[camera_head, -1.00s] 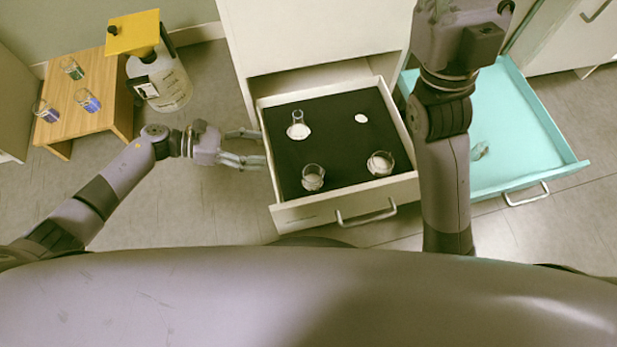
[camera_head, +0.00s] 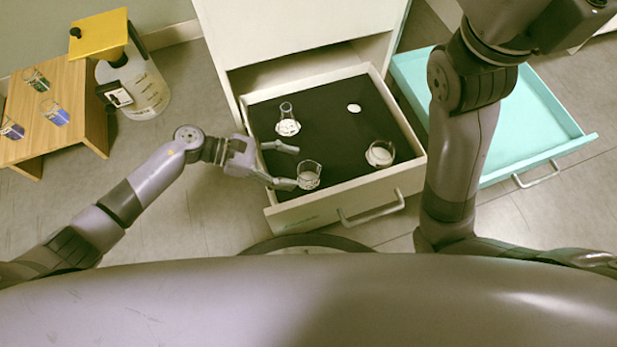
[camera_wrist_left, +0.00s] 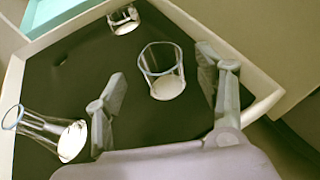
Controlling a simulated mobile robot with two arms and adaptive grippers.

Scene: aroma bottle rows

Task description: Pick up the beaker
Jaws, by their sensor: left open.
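A clear glass beaker (camera_head: 309,175) stands upright at the front left of the black-lined open drawer. My left gripper (camera_head: 294,167) is open at the drawer's left side, its fingers pointing right, with the front finger close to this beaker. In the left wrist view the beaker (camera_wrist_left: 163,75) shows ahead, between the two spread fingers, and nothing is gripped. Whether a finger touches it I cannot tell. A second beaker (camera_head: 380,154) stands at the drawer's front right.
A conical flask (camera_head: 288,120) stands behind the beaker, close to my left gripper. The pale drawer's front wall (camera_head: 342,199) is raised. A teal drawer (camera_head: 560,150) is open at right; a wooden table (camera_head: 75,90) stands left.

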